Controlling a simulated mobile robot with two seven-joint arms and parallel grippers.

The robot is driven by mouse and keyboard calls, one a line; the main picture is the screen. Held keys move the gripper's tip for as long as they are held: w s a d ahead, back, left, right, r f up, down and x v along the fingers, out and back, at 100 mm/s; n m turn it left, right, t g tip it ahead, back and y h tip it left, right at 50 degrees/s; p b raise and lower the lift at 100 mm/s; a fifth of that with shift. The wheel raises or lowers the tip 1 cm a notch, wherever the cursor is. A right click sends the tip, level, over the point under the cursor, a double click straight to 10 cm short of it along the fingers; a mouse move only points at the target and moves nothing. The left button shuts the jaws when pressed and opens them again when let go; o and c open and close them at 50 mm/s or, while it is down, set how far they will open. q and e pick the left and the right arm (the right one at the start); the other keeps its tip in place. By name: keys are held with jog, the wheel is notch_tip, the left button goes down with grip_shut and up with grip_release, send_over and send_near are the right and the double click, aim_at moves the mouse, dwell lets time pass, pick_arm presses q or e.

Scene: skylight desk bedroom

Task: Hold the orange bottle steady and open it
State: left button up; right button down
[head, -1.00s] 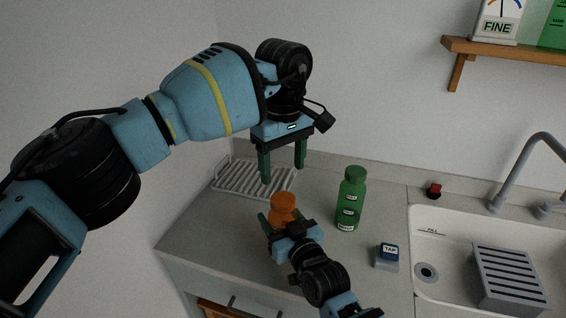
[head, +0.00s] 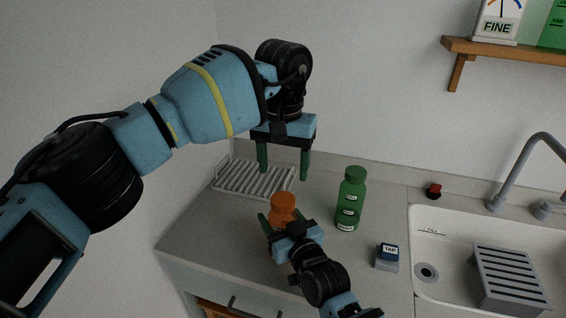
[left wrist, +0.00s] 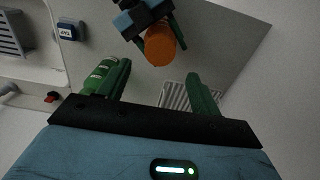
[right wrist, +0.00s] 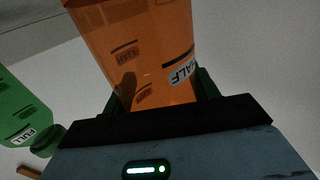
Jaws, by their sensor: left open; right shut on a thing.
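The orange bottle (head: 284,212) stands upright on the counter, with an orange cap (head: 283,198) on top. My right gripper (head: 290,222) is shut around its body, hiding the lower part. The right wrist view shows the bottle's translucent wall (right wrist: 150,50), with a HALF label, between the fingers. My left gripper (head: 284,176) is open and empty, pointing down above and behind the bottle, apart from it. In the left wrist view the bottle (left wrist: 160,45) is beyond the open fingers, toward the top.
A green bottle (head: 350,200) stands close to the right of the orange one. A ribbed drying rack (head: 235,178) lies behind. A TAP block (head: 387,257) and the sink (head: 450,250) are to the right. The counter's front edge is near.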

aim_at(283, 199)
pick_arm(q)
jog(key=shift+f, duration=3.95)
